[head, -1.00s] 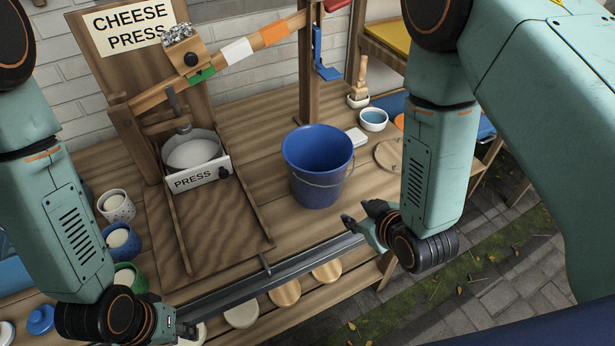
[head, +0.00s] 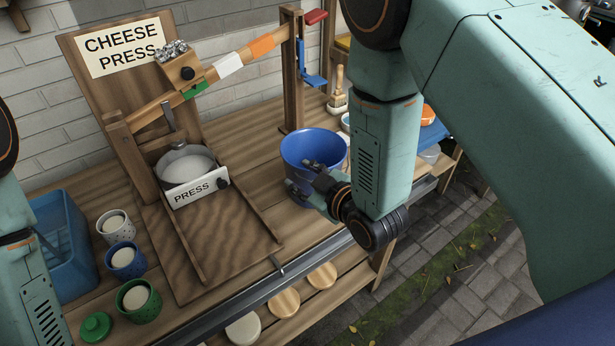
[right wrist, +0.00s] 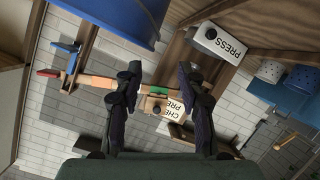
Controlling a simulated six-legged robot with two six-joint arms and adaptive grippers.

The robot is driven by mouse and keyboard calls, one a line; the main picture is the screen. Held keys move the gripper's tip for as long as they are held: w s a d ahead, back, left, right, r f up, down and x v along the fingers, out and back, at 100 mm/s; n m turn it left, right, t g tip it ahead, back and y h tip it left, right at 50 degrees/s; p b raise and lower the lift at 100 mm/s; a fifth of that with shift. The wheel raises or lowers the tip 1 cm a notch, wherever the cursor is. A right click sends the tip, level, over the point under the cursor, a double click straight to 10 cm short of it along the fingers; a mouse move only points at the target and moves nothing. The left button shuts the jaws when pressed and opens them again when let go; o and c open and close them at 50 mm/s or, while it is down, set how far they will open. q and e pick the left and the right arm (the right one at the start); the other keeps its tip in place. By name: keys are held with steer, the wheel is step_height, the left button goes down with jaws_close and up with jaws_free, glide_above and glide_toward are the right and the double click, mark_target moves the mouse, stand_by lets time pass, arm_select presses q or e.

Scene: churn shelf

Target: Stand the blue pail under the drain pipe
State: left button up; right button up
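The blue pail (head: 306,148) stands upright on the wooden bench, right of the cheese press (head: 187,165). My right gripper (head: 306,176) is in front of the pail, its two fingers spread and hiding part of the pail's near wall. I cannot tell whether they touch it. In the right wrist view the fingers (right wrist: 160,72) are wide apart with nothing between them, and part of the pail (right wrist: 105,18) shows at the top. My left gripper is out of view. A short dark spout-like piece (head: 277,264) sits at the press board's front; I cannot tell if it is the drain pipe.
A grey metal rail (head: 240,300) runs along the bench's front edge, with round discs (head: 284,303) below it. Small pots (head: 122,262) and a blue tub (head: 62,245) stand at left. A press beam (head: 230,62) slopes over the bench. Paving lies at right.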

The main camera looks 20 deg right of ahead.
mark_target(295, 166)
steer(key=w, duration=0.2)
steer(key=w+f, duration=0.1)
steer(key=w, duration=0.1)
steer(key=shift+d+f, duration=0.1)
steer(key=shift+f, duration=0.1)
steer(key=p+x, duration=0.1)
steer(key=x, duration=0.2)
steer(key=shift+w+r, duration=0.1)
steer(key=shift+r, duration=0.05)
steer(key=shift+w+f, duration=0.45)
steer(key=shift+w, duration=0.25)
steer(key=shift+s+a+r, duration=0.25)
steer(key=shift+s+a, duration=0.05)
steer(key=shift+s, duration=0.05)
steer(key=c, duration=0.4)
steer(key=shift+w+d+f, duration=0.15)
steer(key=c, duration=0.4)
jaws_close()
